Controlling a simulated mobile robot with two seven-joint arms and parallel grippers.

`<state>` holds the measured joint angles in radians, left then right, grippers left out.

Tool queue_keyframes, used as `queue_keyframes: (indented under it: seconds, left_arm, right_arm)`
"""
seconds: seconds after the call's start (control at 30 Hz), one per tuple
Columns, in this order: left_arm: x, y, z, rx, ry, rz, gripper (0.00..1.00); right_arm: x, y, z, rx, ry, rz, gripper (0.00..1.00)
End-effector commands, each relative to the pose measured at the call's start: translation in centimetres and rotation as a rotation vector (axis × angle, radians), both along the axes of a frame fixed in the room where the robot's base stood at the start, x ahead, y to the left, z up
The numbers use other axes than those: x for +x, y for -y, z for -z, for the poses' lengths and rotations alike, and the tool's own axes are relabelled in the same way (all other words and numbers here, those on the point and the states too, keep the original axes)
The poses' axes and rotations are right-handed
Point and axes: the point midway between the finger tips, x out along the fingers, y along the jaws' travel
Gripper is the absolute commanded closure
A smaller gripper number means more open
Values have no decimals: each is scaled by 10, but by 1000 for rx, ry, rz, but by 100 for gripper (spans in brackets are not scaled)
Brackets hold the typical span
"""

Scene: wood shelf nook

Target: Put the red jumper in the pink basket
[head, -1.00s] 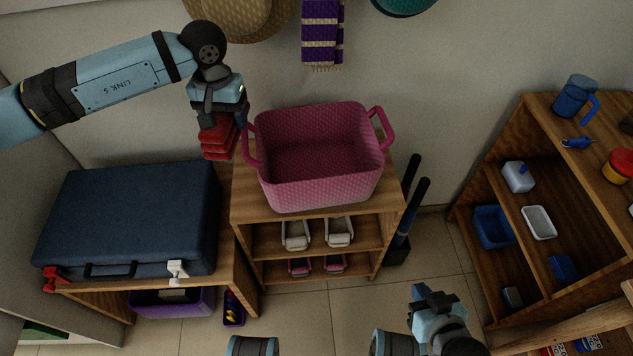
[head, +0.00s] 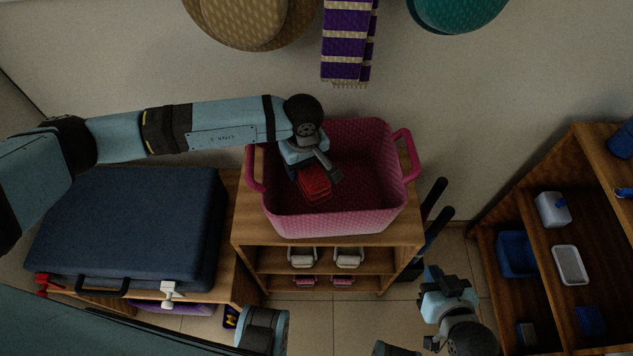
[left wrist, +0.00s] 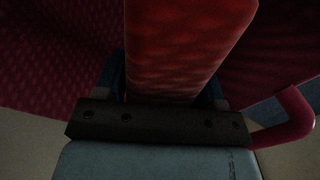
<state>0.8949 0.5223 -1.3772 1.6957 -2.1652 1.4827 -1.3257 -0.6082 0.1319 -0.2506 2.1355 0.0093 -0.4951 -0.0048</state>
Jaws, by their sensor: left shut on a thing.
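The pink basket (head: 340,222) stands on top of a low wooden shelf, with a handle at each side. My left gripper (head: 312,172) reaches over its left part, pointing down, and is shut on the folded red jumper (head: 314,184). The jumper is inside the basket's outline; I cannot tell whether it touches the floor. In the left wrist view the jumper (left wrist: 185,45) fills the middle between the fingers, with the basket's dark pink weave (left wrist: 60,50) around it. My right gripper (head: 446,282) is low at the right, away from the basket; its fingers are unclear.
A dark blue suitcase (head: 125,225) lies on the bench to the left. White shoes (head: 348,257) sit on the shelf below the basket. A wooden shelf unit (head: 505,285) stands at the right. A purple striped scarf (head: 345,40) and hats hang on the wall behind.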

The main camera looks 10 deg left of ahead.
Motion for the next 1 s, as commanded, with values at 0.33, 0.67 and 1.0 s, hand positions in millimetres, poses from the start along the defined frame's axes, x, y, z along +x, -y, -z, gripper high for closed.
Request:
queue_keyframes:
  seconds: [0.33, 0.67, 1.0]
  left_arm:
    - [0, 0, 54, -1, -1, 0, 69]
    - [0, -1, 87, 0, 1, 2, 69]
    - [0, -1, 90, 0, 0, 2, 29]
  right_arm:
    - [-5, -1, 5, 1, -7, -2, 100]
    - [-1, -1, -1, 8, 10, -2, 100]
    - [-1, -2, 3, 11, 9, -3, 100]
